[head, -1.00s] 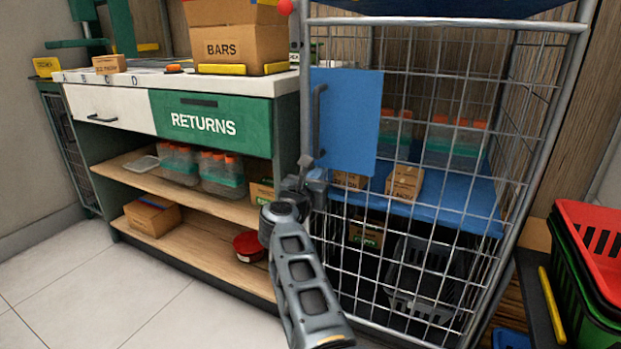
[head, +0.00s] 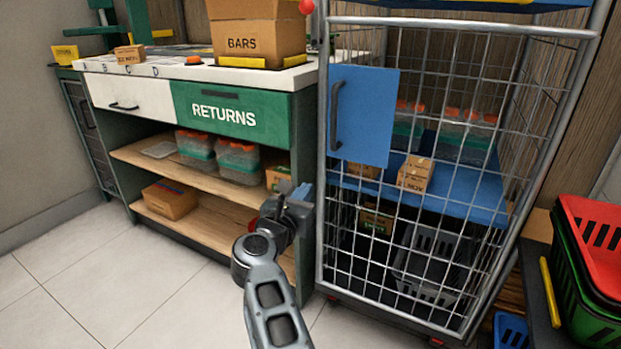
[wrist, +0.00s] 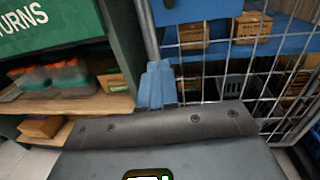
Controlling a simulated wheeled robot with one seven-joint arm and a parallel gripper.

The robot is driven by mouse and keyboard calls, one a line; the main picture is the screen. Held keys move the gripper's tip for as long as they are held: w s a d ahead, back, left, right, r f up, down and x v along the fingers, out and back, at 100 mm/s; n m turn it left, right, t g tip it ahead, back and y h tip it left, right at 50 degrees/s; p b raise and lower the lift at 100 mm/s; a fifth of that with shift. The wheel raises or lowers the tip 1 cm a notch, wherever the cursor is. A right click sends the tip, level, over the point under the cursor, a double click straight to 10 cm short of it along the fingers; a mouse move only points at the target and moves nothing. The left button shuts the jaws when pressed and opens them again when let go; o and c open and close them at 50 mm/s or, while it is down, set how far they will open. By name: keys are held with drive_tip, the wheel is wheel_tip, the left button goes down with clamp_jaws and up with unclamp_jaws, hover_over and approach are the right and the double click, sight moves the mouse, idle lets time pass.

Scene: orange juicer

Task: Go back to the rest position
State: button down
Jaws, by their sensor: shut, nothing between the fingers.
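My gripper (head: 300,193) is in the middle of the head view, in front of the right end of the returns counter and just left of the wire cage. It is shut and holds nothing. Its blue fingers (wrist: 157,86) stand together at the centre of the wrist view. My arm reaches up to it from the bottom of the head view. I cannot tell from the pictures whether the gripper touches the cage post.
The wire cage (head: 395,255) has a blue panel with a handle (head: 368,115) and a blue shelf with boxes. The counter has a green RETURNS drawer (head: 235,110) and wooden shelves with tubs. Red and green baskets (head: 590,235) stand right. Floor at left is clear (head: 90,255).

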drive_tip(key=s+d+f+n+t+y, duration=0.15)
drive_tip(key=s+d+f+n, duration=0.25)
drive_tip(key=s+d+n, duration=0.4)
drive_tip(key=s+d+f+n+t+h, duration=0.1)
drive_tip(key=s+d+f+n+t, duration=0.1)
drive_tip(key=s+d+f+n, duration=0.65)
drive_tip(key=s+d+r+n+g+y, duration=0.1)
drive_tip(key=s+d+n+y, duration=0.25)
drive_tip(key=s+n, duration=0.75)
drive_tip(key=s+d+r+n+g+y, duration=0.1)
drive_tip(key=s+d+n+y, duration=0.3)
drive_tip(key=s, duration=1.3)
drive_tip(key=s+a+r+n+g+h, duration=0.15)
drive_tip(key=s+r+n, duration=0.25)
drive_tip(key=s, duration=0.4)
drive_tip(key=s+a+r+n+g, duration=0.1)
drive_tip(key=s+r+n+g, duration=0.15)
drive_tip(key=s+n, duration=0.35)
wheel_tip(320, 180, up, 25)
drive_tip(key=s+m+p, duration=0.1)
drive_tip(key=p, duration=2.3)
drive_tip(key=shift+s+d+t, duration=0.15)
drive_tip(key=shift+d+t, duration=0.05)
drive_tip(key=shift+t, duration=0.15)
drive_tip(key=shift+f, duration=0.1)
